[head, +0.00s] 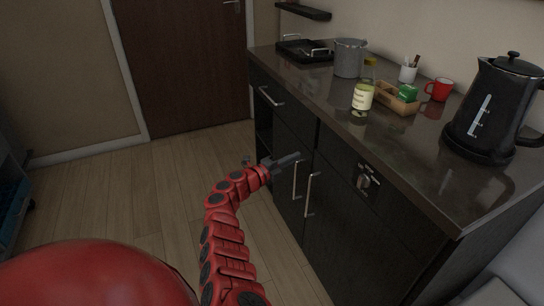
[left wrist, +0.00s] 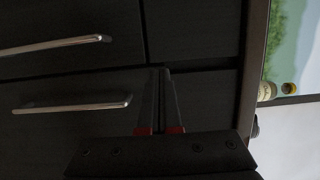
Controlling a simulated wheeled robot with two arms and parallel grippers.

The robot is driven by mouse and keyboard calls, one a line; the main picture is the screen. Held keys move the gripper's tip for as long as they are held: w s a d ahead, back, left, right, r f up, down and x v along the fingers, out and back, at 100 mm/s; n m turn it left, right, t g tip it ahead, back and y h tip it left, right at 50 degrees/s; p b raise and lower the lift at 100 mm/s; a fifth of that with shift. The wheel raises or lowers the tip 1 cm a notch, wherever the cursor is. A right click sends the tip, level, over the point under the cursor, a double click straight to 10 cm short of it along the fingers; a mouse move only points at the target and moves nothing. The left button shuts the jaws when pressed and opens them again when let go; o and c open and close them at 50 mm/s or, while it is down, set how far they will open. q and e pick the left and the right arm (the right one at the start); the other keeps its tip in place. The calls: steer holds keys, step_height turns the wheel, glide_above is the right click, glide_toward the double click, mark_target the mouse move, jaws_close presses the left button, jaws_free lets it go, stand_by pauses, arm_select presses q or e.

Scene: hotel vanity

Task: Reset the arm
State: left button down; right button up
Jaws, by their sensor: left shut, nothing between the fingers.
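My left arm is red and reaches up from the bottom of the head view. Its gripper (head: 289,160) is in front of the dark cabinet (head: 345,235), close to the tops of two upright door handles. In the left wrist view the gripper's fingers (left wrist: 161,75) are together and empty, pointing at the dark cabinet front. I cannot tell from these frames whether the fingers touch the cabinet. My right gripper is not in view.
The counter (head: 400,135) holds a black kettle (head: 493,110), a bottle (head: 363,95), a wooden box (head: 395,100), a red mug (head: 439,89), a grey pot (head: 349,58) and a black tray (head: 304,51). Door handles (head: 309,193) stick out from the cabinet. The wooden floor (head: 150,180) to the left is clear.

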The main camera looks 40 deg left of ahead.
arm_select(q)
steer(key=s+a+b, duration=0.1)
steer(key=s+a, duration=0.1)
steer(key=a, duration=0.5)
steer(key=shift+f, duration=0.25)
